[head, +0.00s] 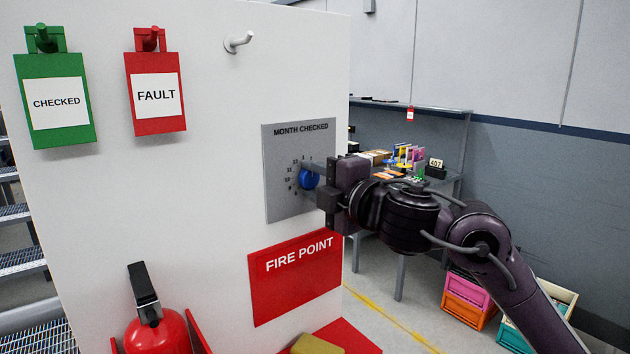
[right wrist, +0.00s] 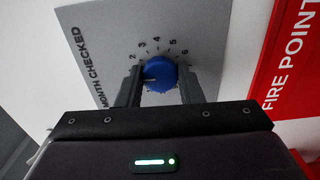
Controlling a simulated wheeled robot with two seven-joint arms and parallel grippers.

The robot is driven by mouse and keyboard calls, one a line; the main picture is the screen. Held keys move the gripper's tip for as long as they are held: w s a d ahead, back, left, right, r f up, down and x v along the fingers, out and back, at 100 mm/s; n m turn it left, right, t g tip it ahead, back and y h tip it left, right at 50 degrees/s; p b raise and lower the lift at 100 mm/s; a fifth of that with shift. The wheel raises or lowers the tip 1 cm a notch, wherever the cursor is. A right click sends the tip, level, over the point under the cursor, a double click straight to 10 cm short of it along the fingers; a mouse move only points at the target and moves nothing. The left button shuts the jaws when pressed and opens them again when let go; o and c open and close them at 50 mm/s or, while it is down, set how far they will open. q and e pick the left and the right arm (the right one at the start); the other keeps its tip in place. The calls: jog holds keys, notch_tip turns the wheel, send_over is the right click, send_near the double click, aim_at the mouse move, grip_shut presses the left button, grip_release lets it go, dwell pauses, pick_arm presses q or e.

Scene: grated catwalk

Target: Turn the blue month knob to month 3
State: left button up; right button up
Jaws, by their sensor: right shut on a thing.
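The blue month knob (head: 308,179) sits on a grey panel (head: 290,208) headed "MONTH CHECKED" on the white wall. My right gripper (head: 316,179) reaches it from the right and is shut on it. In the right wrist view, the knob (right wrist: 161,72) lies between the two fingers of the gripper (right wrist: 161,86). The numbers 2 to 6 show around its upper side. A small pale mark on the knob points left in that view, below the 2; the left finger covers the dial there, so the exact month cannot be read. My left gripper is not in view.
A green CHECKED tag (head: 55,130) and a red FAULT tag (head: 156,124) hang at upper left, beside an empty hook (head: 239,41). A red FIRE POINT sign (head: 295,277) is below the panel. A fire extinguisher (head: 158,333) stands lower left. A cluttered shelf is behind my right arm.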

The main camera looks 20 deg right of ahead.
jog(key=shift+m, duration=0.3)
jog(key=m+p, duration=0.3)
jog(key=m, duration=0.2)
jog(key=shift+m+p, duration=0.3)
jog(key=shift+p, duration=0.1)
jog(key=m+p, duration=0.3)
jog(key=m, duration=0.2)
jog(key=shift+p, duration=0.35)
jog(key=shift+m, duration=0.3)
jog(key=shift+f, duration=0.1)
jog(key=o, duration=1)
jog(key=shift+c, duration=0.2)
jog(key=b+v, duration=0.1)
jog(key=v, duration=0.7)
jog(key=shift+b, duration=0.4)
